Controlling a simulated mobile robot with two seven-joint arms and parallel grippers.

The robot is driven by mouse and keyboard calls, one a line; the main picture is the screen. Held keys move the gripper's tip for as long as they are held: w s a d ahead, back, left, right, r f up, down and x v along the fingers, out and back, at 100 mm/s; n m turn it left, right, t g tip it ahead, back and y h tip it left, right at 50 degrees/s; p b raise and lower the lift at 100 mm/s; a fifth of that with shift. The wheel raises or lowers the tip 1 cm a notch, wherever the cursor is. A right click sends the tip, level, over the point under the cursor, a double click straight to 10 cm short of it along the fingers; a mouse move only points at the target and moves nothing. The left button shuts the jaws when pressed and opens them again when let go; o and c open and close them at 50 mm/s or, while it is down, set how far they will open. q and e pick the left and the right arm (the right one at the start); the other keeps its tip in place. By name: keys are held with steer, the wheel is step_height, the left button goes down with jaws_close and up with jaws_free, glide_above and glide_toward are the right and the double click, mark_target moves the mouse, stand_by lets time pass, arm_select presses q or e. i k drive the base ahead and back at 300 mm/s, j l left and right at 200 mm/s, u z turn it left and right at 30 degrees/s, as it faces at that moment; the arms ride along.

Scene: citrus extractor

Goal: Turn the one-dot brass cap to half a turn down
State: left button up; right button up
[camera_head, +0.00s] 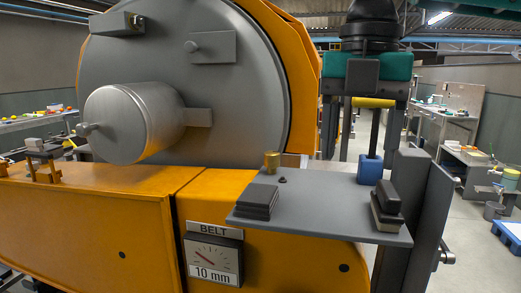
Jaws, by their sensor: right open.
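A small brass cap (272,162) stands upright at the back left of a grey shelf (318,213). It is the only brass cap I can make out, and no dot marks are readable on it at this size. My right gripper (361,152) points down from a teal and black wrist, behind and to the right of the cap. Its two dark fingers are wide apart, and it is clear of the cap. My left gripper is not in view.
Dark stacked blocks sit on the shelf at the front left (257,200) and right (386,205). A BELT gauge (213,260) is on the orange housing (90,208). A large grey drum (135,122) fills the left.

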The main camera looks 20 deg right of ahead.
mark_target(271, 158)
steer(key=i, duration=1.05)
